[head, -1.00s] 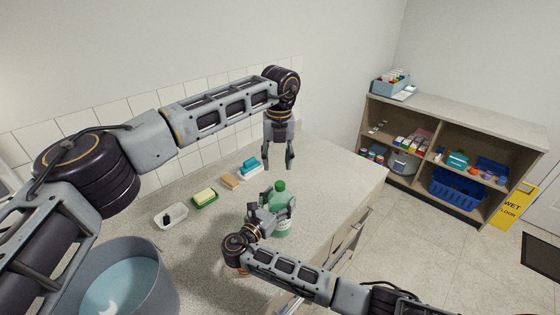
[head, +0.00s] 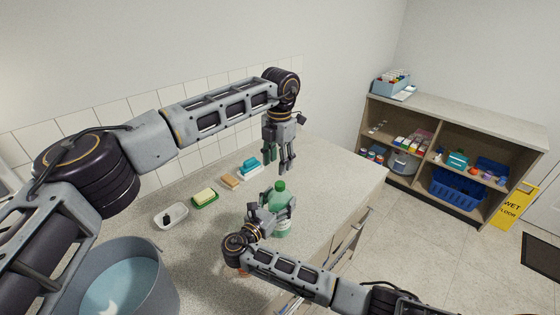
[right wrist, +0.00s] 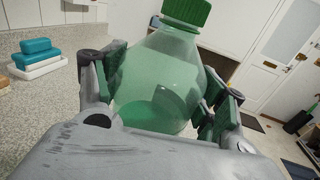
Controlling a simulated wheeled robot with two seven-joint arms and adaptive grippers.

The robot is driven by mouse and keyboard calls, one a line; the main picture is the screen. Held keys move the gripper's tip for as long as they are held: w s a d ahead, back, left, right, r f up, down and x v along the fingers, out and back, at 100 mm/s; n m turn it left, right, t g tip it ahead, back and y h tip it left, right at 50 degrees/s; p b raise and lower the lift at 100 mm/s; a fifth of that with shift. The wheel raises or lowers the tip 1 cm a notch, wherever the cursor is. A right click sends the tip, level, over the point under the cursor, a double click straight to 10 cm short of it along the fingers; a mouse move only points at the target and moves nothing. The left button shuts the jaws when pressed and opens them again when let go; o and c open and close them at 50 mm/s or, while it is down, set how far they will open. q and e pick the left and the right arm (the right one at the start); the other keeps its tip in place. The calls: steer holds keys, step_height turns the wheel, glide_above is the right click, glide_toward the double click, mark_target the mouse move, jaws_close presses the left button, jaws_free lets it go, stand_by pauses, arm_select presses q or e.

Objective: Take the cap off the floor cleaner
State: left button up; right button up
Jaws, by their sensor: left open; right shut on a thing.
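The floor cleaner is a translucent green bottle (head: 283,225) with a pale label, standing upright on the counter in the head view. Its green cap (head: 280,186) is on the bottle, and the cap also shows at the top of the right wrist view (right wrist: 187,11). My right gripper (head: 279,208) is shut around the bottle's body below the cap; in the right wrist view its fingers press on both sides of the bottle (right wrist: 160,85). My left gripper (head: 287,168) is open and empty, pointing down just above and behind the cap, apart from it.
On the counter (head: 335,175) lie a white dish (head: 171,217), a yellow sponge on a green tray (head: 205,198), a tan block (head: 230,181) and blue sponges (head: 250,165). A grey bucket of water (head: 120,285) stands at lower left. The counter right of the bottle is clear.

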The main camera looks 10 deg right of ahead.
arm_select(q)
steer(key=m, duration=0.8)
steer(key=shift+s+d, duration=0.1)
steer(key=m, duration=0.8)
steer(key=shift+d, duration=0.1)
steer(key=m, duration=0.8)
steer(key=shift+d, duration=0.1)
steer(key=m, duration=0.4)
steer(key=shift+m, duration=2)
